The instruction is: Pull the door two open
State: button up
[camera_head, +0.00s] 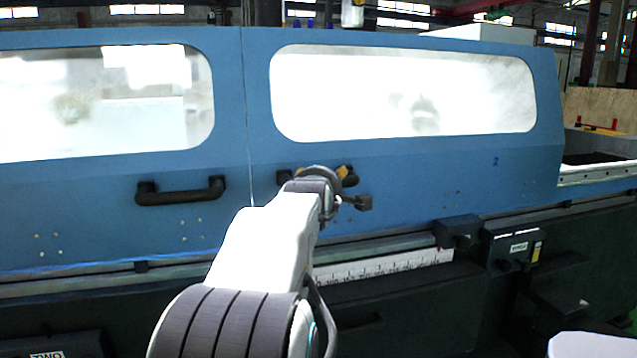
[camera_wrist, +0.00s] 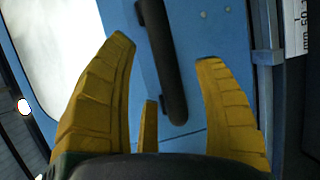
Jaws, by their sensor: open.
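Two blue sliding doors with large windows fill the head view, a left door (camera_head: 100,235) and a right door (camera_head: 430,175). The fingers show gaps to the bar on both sides. The handle is mostly hidden by my arm in the head view.
The left door has its own black handle (camera_head: 180,192). A rail with a white scale (camera_head: 385,264) runs below the doors. A dark block (camera_head: 457,231) and a labelled box (camera_head: 515,247) sit on the rail's right part.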

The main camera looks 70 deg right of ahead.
jog(key=shift+x, duration=2)
jog(key=shift+c, duration=0.2)
jog(key=c, duration=1.2)
grip_shut()
